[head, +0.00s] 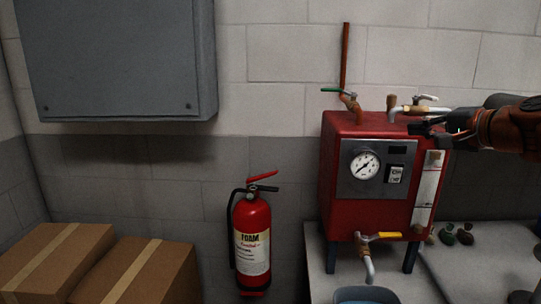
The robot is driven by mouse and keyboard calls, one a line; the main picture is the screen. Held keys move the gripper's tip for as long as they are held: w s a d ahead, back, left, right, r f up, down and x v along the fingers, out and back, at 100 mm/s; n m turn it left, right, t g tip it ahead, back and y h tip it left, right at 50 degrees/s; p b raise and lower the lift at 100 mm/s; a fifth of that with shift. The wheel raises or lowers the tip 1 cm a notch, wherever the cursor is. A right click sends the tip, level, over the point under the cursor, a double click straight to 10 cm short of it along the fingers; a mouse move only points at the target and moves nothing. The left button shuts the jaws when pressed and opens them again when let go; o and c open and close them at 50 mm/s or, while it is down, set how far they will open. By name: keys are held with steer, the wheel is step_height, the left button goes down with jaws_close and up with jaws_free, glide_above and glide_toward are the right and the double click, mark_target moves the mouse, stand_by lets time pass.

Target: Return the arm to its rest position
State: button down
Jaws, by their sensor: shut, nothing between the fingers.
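My gripper (428,128) is at the right of the head view, level with the upper part of a red boiler-like machine (338,180). It is shut with nothing held. It lies in front of the machine's upper right corner, near a pipe tap with a pale handle (418,108); I cannot tell whether it touches the machine. My arm reaches in from the right edge. The machine's front has a round gauge (364,165), a switch (396,173) and a sight strip (428,190). A green-handled valve (340,92) is on top.
The machine stands on a pale table (480,270). A yellow-handled tap (380,236) hangs over a blue basin (365,294). Small bottle-like items (456,235) are right of it. A fire extinguisher (251,240), cardboard boxes (130,270) and a grey wall cabinet (115,55) are to the left.

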steer(key=s+a+f+n+g+y+p, duration=0.1)
steer(key=s+a+f+n+g, duration=0.1)
steer(key=a+f, duration=0.35)
steer(key=s+a+f+n+g, duration=0.2)
steer(key=s+a+n+g, duration=0.1)
steer(key=a, duration=0.5)
steer(key=s+a+f+n+g+h+p, duration=0.1)
steer(key=s+a+f+n+g+p, duration=0.2)
steer(key=s+a+f, duration=0.55)
steer(key=s+d+f+n+g+h, duration=0.1)
steer(key=s+d+f+g+h, duration=0.1)
steer(key=s+f, duration=0.2)
steer(key=s+d+f+n+g+h+p, duration=0.1)
steer(key=s+f, duration=0.4)
steer(key=s, duration=0.6)
steer(key=s+d+f+n+g+h, duration=0.1)
steer(key=s+d+f+g+h, duration=0.1)
steer(key=s, duration=0.6)
step_height(320, 180, down, 4)
steer(key=d+g, duration=0.1)
steer(key=g, duration=0.1)
steer(key=shift+s+d+r+n+g+h, duration=0.2)
steer(key=shift+r+n+g+h, duration=0.1)
steer(key=shift+g, duration=0.1)
